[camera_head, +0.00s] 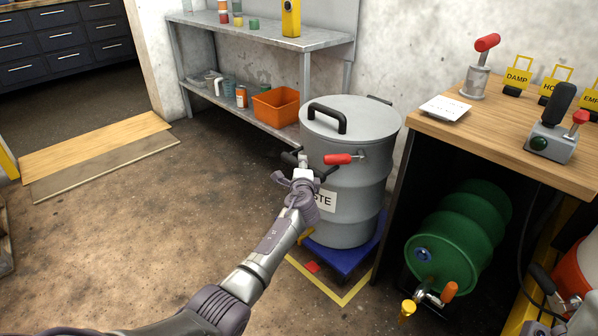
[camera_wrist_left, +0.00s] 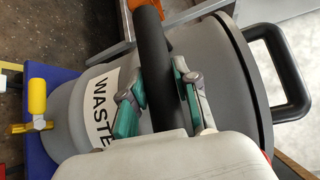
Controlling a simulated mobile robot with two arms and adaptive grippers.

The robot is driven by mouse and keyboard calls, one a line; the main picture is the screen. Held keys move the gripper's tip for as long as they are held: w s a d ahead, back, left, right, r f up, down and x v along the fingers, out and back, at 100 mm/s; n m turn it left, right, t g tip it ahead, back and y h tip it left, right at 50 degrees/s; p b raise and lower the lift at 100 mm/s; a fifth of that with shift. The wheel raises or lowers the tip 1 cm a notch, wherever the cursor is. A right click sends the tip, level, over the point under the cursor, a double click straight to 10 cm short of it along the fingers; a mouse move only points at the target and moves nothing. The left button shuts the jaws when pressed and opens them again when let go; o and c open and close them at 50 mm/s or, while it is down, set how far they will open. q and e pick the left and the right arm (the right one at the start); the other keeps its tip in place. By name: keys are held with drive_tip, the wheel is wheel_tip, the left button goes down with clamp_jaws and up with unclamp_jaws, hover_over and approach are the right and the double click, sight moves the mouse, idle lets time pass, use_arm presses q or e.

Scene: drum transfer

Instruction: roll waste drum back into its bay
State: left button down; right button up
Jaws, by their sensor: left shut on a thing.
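The grey waste drum (camera_head: 355,200) stands upright on a blue wheeled base (camera_head: 343,256), in front of the wall between the shelf and the workbench. Its lid has a black handle, and a red-gripped lever (camera_head: 338,159) sits at its rim. My left gripper (camera_head: 303,170) is at the drum's left side, near the top. In the left wrist view its green-padded fingers (camera_wrist_left: 160,95) are shut on a black bar handle (camera_wrist_left: 152,45) of the drum. The WASTE label (camera_wrist_left: 103,108) shows beside them. My right gripper is not clearly in view.
Yellow floor tape (camera_head: 340,300) marks a corner in front of the drum. A green drum (camera_head: 465,235) lies under the workbench (camera_head: 500,130) at right. The metal shelf (camera_head: 270,40) holds an orange bin (camera_head: 275,107). Open floor lies left, with boards (camera_head: 95,150) on it.

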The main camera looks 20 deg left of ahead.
use_arm(q)
drive_tip(key=shift+w+d+r, duration=0.1)
drive_tip(key=shift+r, duration=0.15)
drive_tip(key=c, duration=0.8)
unclamp_jaws()
drive_tip(key=shift+w+d+f, duration=0.15)
drive_tip(key=shift+f, duration=0.05)
drive_tip(key=shift+c, duration=0.2)
drive_tip(key=shift+s, duration=0.35)
drive_tip(key=v, duration=1.1)
drive_tip(key=shift+s+d, duration=0.15)
